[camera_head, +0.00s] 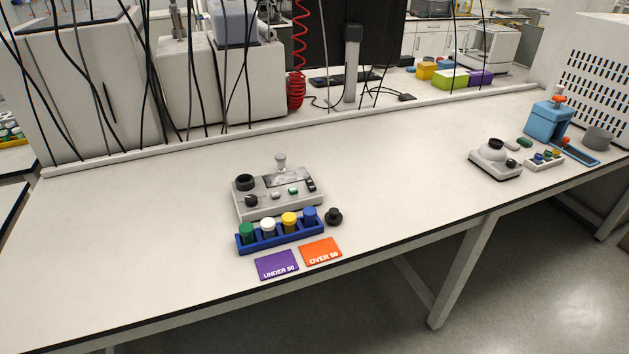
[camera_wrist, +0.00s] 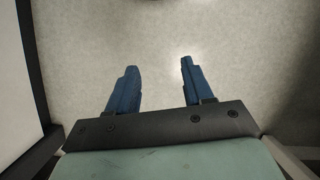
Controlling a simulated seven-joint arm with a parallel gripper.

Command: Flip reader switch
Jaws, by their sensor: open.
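The reader is a grey box (camera_head: 277,207) on the white bench in the head view. It has a black round socket and a black knob at its left, a pale upright knob at the back, a small display, and small green and white buttons. A dark switch (camera_head: 310,184) shows at its right end; its position is too small to tell. My gripper (camera_wrist: 157,82) shows only in the wrist view. Its two blue fingers are apart with nothing between them, over bare grey floor beside a bench edge. The reader is not in the wrist view.
A blue rack (camera_head: 280,237) with green, white, yellow and blue capped vials stands in front of the reader, with a black cap (camera_head: 334,216) beside it. A purple card (camera_head: 277,265) and an orange card (camera_head: 321,251) lie nearby. Another device (camera_head: 495,160) stands right. The middle bench is clear.

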